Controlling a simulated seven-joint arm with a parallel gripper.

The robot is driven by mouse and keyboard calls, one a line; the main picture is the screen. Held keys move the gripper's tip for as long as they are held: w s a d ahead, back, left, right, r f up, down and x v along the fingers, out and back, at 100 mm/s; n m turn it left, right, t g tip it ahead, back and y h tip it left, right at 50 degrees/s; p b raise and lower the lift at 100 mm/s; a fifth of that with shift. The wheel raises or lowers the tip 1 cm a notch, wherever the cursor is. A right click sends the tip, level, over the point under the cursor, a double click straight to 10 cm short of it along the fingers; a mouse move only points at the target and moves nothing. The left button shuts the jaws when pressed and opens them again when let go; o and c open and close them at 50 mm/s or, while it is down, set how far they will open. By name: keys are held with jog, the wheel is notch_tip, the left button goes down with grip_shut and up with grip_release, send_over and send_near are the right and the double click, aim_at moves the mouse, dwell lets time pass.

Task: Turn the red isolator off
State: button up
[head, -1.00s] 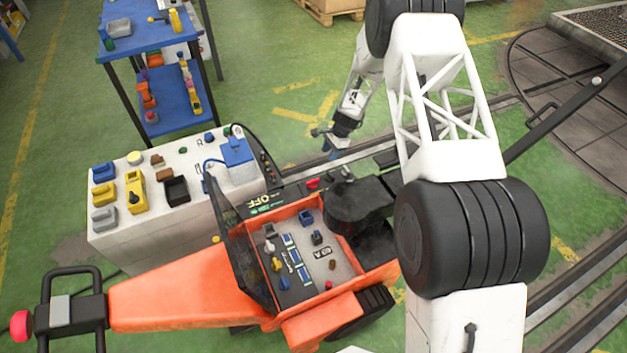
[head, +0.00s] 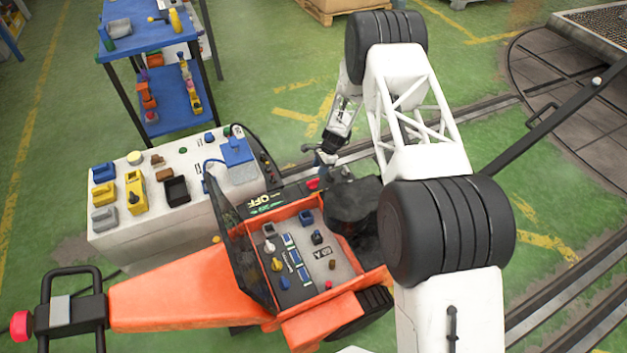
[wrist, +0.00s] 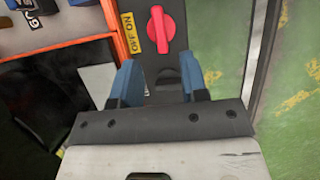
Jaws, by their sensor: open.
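The red isolator (wrist: 161,29) is a red rotary handle on a dark grey panel, at the top middle of the wrist view. Its long grip runs nearly upright in that view. A yellow plate (wrist: 131,33) marked OFF and ON is just left of it. In the head view the red isolator (head: 313,184) is a small red spot beside the orange machine. My gripper (wrist: 159,78) is open and empty, its two blue fingers apart, short of the handle and roughly in line with it. In the head view my gripper (head: 324,160) is just behind the isolator.
The orange machine (head: 180,285) has an open tray with switches and small parts. A black dome-like part (head: 353,206) stands close to the isolator. A white bench (head: 150,225) with colored blocks is at left. Green floor and rails lie behind my gripper.

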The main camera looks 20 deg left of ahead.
aim_at(313, 180)
jog(key=shift+x, duration=3.8)
grip_shut()
